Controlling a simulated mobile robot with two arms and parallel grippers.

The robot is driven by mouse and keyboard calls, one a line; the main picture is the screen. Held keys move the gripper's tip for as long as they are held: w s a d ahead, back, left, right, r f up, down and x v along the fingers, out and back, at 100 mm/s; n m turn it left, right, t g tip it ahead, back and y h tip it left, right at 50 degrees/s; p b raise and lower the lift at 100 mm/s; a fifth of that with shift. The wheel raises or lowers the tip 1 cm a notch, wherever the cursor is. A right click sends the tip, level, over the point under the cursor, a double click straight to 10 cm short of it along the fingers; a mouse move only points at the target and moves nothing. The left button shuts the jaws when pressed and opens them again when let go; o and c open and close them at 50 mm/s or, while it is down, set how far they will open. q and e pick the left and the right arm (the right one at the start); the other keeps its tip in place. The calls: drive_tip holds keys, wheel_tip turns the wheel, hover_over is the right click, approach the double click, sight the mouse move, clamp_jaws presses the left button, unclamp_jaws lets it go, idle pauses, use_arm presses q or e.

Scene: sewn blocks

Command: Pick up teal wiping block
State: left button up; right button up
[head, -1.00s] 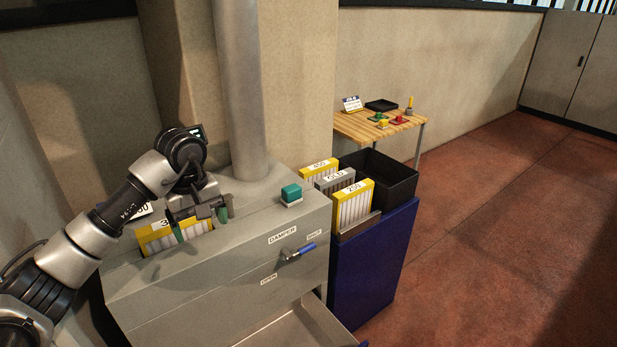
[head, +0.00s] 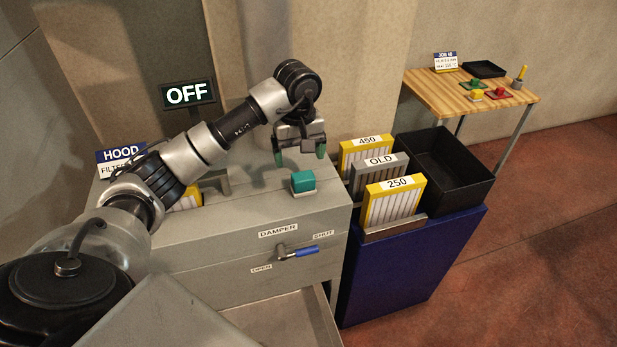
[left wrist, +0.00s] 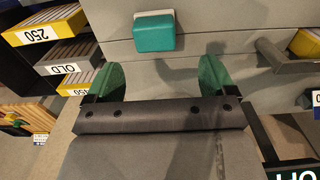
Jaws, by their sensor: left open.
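The teal wiping block (head: 303,181) sits on the grey top of the hood housing (head: 238,211), near its right end. It has a pale base under the teal part. My left gripper (head: 300,156) is open and empty, just above and behind the block, with green fingertips pointing down. In the left wrist view the block (left wrist: 154,33) lies ahead of and between the two green fingertips (left wrist: 160,76), apart from them. My right gripper is not in view.
Filter cartridges marked 450 (head: 366,155), OLD (head: 379,175) and 250 (head: 394,203) stand on a blue cabinet (head: 410,262) beside a black bin (head: 447,168). A damper lever (head: 300,252) is on the housing's front. A wooden table (head: 440,92) stands behind.

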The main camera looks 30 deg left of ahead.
sight(303, 176)
use_arm(q)
drive_tip(key=shift+s+a+f, duration=0.1)
drive_tip(key=shift+f, duration=0.8)
drive_tip(key=shift+f+p, duration=0.3)
drive_tip(key=f+p, duration=0.1)
drive_tip(key=f, duration=0.1)
drive_tip(key=d+f+p, duration=0.1)
drive_tip(key=f, duration=0.1)
drive_tip(key=shift+d, duration=0.2)
drive_tip(key=shift+a+f, duration=0.1)
drive_tip(key=shift+f, duration=0.4)
drive_tip(key=c, duration=1)
